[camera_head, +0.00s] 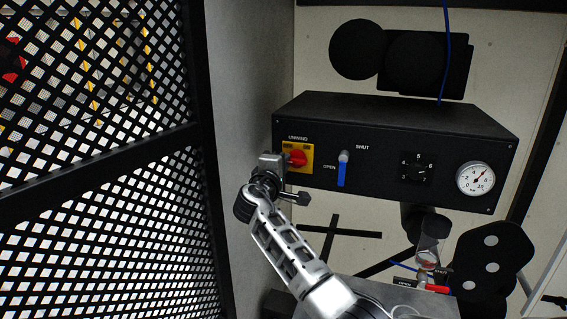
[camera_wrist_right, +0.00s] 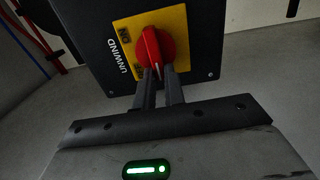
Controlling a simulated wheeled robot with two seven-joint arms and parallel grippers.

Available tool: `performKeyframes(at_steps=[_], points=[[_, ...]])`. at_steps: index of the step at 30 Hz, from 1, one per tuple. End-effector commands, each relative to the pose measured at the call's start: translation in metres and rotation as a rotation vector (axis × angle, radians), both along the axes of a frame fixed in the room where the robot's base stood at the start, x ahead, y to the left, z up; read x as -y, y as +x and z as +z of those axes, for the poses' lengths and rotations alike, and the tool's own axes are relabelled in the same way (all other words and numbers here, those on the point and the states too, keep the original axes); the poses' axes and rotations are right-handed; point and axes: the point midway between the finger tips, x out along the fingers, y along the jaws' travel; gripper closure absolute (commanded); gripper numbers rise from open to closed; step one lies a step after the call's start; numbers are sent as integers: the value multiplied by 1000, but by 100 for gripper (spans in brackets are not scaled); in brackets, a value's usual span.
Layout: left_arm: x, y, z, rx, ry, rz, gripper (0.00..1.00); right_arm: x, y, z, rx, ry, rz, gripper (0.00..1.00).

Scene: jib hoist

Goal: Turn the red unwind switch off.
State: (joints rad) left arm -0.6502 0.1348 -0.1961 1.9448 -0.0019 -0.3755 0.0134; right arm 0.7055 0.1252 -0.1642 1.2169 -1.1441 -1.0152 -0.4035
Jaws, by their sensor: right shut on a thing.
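The red unwind switch (camera_head: 297,158) sits on a yellow plate at the left end of the black control box (camera_head: 400,140). In the right wrist view the red knob (camera_wrist_right: 154,47) shows large, with the word UNWIND beside the plate and ON lettered near one corner; the other label is mostly hidden. My right gripper (camera_head: 283,160) reaches the switch from the left. In the wrist view its two fingers (camera_wrist_right: 160,75) are shut on the lower end of the red knob. My left gripper is not in view.
Right of the switch on the box are a blue lever (camera_head: 343,168) between OPEN and SHUT, a numbered black dial (camera_head: 418,170) and a round pressure gauge (camera_head: 476,179). A black mesh panel (camera_head: 90,200) and grey wall stand left. A red-handled valve (camera_head: 435,288) is lower right.

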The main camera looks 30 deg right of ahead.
Motion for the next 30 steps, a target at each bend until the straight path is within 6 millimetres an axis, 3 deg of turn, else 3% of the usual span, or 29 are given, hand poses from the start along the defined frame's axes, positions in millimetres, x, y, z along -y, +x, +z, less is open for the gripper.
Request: performKeyframes(at_steps=[8,9,11,22,30], points=[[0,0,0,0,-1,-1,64,0,0,-2,-7,-2,-1,100],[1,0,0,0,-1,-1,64,0,0,-2,-7,-2,-1,83],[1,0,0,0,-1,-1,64,0,0,-2,-7,-3,-1,67],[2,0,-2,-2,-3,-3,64,-4,-3,-2,-2,-2,2,67],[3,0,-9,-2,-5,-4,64,-42,-35,-4,-1,2,3,67]])
